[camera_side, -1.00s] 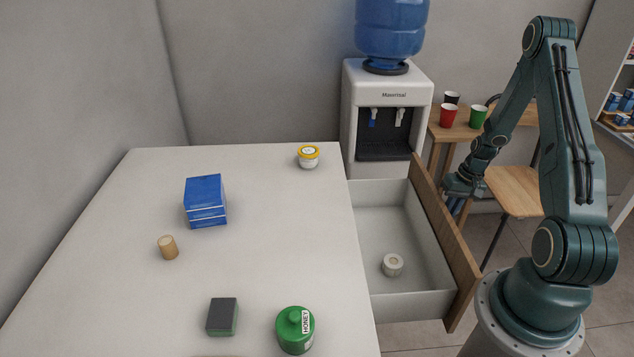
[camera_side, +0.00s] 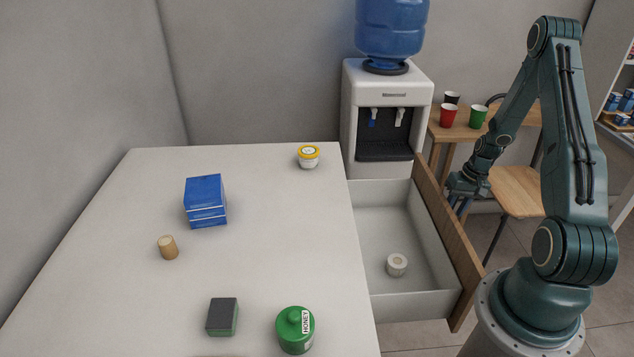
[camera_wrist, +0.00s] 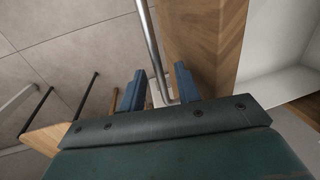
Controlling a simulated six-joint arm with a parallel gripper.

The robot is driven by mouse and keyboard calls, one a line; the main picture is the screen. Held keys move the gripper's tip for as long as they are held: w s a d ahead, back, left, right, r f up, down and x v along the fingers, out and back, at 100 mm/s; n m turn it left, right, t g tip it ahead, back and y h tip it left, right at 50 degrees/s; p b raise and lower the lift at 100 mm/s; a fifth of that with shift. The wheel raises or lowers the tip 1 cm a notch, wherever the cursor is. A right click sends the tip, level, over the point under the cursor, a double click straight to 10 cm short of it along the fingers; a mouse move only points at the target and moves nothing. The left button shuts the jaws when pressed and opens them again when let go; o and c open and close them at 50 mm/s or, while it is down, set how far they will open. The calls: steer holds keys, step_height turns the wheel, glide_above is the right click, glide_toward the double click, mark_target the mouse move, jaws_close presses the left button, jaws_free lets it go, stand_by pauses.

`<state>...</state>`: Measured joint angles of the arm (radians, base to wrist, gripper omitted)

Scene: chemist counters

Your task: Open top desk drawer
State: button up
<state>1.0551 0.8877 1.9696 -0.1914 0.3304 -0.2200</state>
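The top desk drawer (camera_side: 378,222) is pulled out from the white desk (camera_side: 262,235) at its right side in the side view. Its wooden front panel (camera_side: 449,240) stands apart from the desk edge. In the wrist view the wooden front (camera_wrist: 205,40) is beside a thin metal handle bar (camera_wrist: 151,45). My gripper (camera_wrist: 160,88) has its two blue fingers apart, with the bar running between them and a gap showing. In the side view my gripper (camera_side: 464,188) is at the outer side of the drawer front, and the handle is hidden there.
A small white round item (camera_side: 397,264) lies in the drawer. On the desk are a blue box (camera_side: 205,202), a yellow-lidded jar (camera_side: 309,157), a cork (camera_side: 168,247), a sponge (camera_side: 222,317) and a green honey jar (camera_side: 295,330). A water dispenser (camera_side: 387,110) and a wooden chair (camera_side: 517,192) are behind.

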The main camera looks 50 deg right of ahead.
step_height(320, 180, up, 12)
steer(key=s+d, duration=0.1)
steer(key=shift+s+d+f, duration=0.2)
steer(key=shift+s+d, duration=0.05)
steer(key=shift+s, duration=0.05)
stand_by(0.3)
steer(key=shift+c, duration=0.4)
steer(key=shift+r, duration=0.15)
jaws_close()
step_height(320, 180, up, 5)
steer(key=w+a+n+g+h, duration=0.5)
steer(key=w+a+n, duration=0.7)
steer(key=a+n, duration=0.45)
step_height(320, 180, down, 12)
steer(key=d+n, duration=0.1)
steer(key=d, duration=0.1)
steer(key=shift+f, duration=0.2)
